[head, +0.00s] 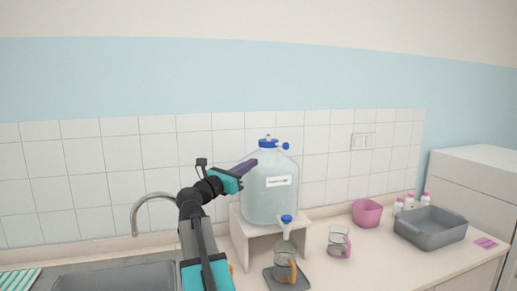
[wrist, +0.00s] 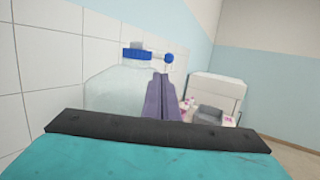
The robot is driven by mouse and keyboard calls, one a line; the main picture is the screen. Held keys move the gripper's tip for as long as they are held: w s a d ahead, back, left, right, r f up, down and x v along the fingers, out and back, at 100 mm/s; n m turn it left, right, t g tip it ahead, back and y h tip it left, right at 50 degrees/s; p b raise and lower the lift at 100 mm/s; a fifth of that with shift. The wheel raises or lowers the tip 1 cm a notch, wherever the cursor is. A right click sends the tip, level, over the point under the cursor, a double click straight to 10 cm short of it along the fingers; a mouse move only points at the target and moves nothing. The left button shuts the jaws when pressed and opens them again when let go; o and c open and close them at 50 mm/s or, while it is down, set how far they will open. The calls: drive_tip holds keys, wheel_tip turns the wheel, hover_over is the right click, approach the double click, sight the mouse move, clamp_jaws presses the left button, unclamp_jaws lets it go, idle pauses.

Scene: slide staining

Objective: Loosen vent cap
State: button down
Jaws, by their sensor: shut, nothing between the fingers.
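A large clear carboy (head: 268,205) with a white label stands upright on a white stand (head: 242,240). Its neck has a wide blue cap (head: 268,144) with a small fitting on top. A small blue cap (head: 285,146) sits on a short side arm to the right of the neck. In the wrist view the wide cap (wrist: 136,53) and the small cap (wrist: 168,58) show just beyond my fingers. I cannot tell for certain which one is the vent cap. My gripper (head: 253,163) is shut and empty at the carboy's upper left shoulder, below the caps. Its purple fingers (wrist: 160,82) point toward the carboy.
A blue-topped spigot (head: 287,220) is at the carboy's lower front, with a beaker (head: 284,264) beneath it. A glass jug (head: 338,243), pink bowl (head: 367,213), several bottles and a grey tub (head: 431,227) stand right. A faucet (head: 146,203) and sink are left.

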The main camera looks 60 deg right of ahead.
drive_tip(key=shift+w+r, duration=0.15)
drive_tip(key=shift+w, duration=0.05)
idle(0.3)
drive_tip(key=p, duration=0.4)
approach(279, 145)
drive_tip(key=x, duration=0.5)
drive_tip(key=shift+w, duration=0.15)
drive_tip(key=shift+d+p, duration=0.4)
drive_tip(key=shift+d, duration=0.35)
